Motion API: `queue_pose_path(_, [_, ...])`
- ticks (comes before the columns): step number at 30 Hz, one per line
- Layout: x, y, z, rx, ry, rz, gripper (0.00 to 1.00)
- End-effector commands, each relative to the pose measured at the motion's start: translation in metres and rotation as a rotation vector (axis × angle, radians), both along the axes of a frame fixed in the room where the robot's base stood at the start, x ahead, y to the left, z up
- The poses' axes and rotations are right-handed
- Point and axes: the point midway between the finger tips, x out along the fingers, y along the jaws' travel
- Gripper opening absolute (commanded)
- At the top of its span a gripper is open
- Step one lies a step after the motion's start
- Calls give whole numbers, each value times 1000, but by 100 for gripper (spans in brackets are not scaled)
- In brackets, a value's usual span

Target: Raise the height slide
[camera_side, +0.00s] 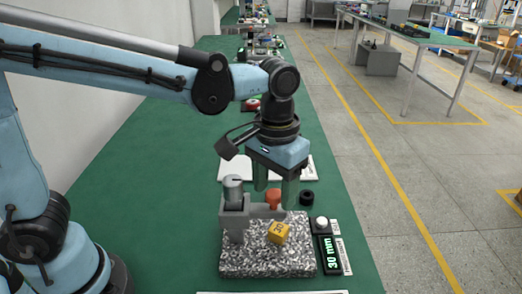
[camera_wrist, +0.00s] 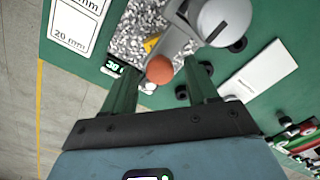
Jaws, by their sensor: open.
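A grey metal gauge stand (camera_side: 233,222) stands on a speckled granite block (camera_side: 265,262), with a silver cylinder (camera_side: 233,190) at its left; the cylinder also shows in the wrist view (camera_wrist: 224,20). An orange knob (camera_side: 273,196) stands at the arm's right part and shows in the wrist view (camera_wrist: 159,69). I cannot tell which part is the height slide. My gripper (camera_side: 275,203) points down with its green fingers open on either side of the knob; contact is not clear. A yellow block (camera_side: 278,232) marked 30 sits on the granite. A display (camera_side: 329,254) reads 30 mm.
A white round button (camera_side: 321,222) and a black ring (camera_side: 306,198) lie right of the stand. White sheets (camera_side: 305,169) lie behind it. Other items stand far back on the green bench (camera_side: 150,190). The bench's right edge is close to the display.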

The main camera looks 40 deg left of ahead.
Motion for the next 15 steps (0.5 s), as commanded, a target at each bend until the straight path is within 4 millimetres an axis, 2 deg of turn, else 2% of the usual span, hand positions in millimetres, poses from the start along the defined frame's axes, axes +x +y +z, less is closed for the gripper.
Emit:
queue_pose_path(5, [0, 0, 16, 0, 0, 0, 58])
queue_pose_path(15, [0, 0, 73, 0, 0, 0, 58])
